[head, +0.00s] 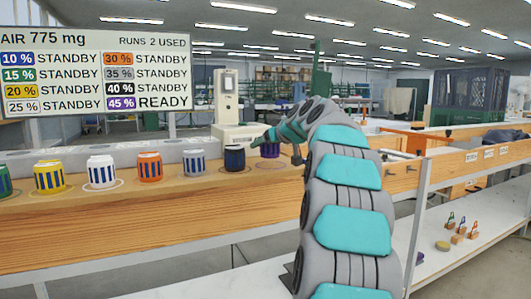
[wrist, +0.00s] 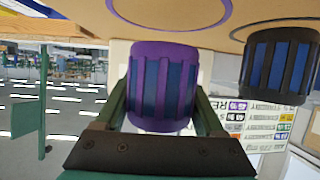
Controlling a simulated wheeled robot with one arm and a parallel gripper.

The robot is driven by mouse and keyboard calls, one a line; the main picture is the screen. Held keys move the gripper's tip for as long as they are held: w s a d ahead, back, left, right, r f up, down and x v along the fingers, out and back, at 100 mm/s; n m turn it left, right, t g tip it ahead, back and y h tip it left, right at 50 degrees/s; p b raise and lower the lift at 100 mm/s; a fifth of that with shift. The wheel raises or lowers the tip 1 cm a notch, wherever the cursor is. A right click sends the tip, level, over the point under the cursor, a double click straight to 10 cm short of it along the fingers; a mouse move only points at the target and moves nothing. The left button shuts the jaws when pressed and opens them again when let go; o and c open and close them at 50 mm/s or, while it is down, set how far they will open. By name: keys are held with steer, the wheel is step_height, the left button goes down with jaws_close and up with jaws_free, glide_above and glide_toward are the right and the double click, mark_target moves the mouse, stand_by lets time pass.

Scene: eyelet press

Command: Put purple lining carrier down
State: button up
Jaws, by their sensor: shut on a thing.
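The purple lining carrier (wrist: 163,88), a ribbed purple cup with blue between its ribs, is between the two green fingers of my gripper (wrist: 163,80). It shows small in the head view (head: 270,150), partly hidden by my gripper (head: 268,142). The carrier is upright over the wooden bench, near a purple ring (wrist: 228,12) marked on the bench top. The head view shows it just above that ring (head: 272,166). I cannot tell whether its base touches the bench. The sign (head: 95,72) shows purple 45 % as READY.
A black carrier (head: 234,158) stands close to the left of the purple one; it also shows in the wrist view (wrist: 280,65). Grey (head: 195,162), orange (head: 150,167), white (head: 101,172) and yellow (head: 49,176) carriers continue the row. A pale machine (head: 228,105) stands behind.

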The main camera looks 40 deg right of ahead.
mark_target(275, 146)
steer(key=shift+f, duration=1.1)
steer(key=shift+f, duration=0.1)
steer(key=shift+f+b, duration=0.15)
steer(key=shift+b, duration=0.15)
steer(key=o, duration=1.5)
steer(key=shift+o, duration=0.2)
steer(key=shift+r+p, duration=0.3)
steer(key=shift+r, duration=0.05)
steer(key=v, duration=1.1)
steer(key=shift+s+a, duration=0.1)
steer(key=shift+s, duration=0.3)
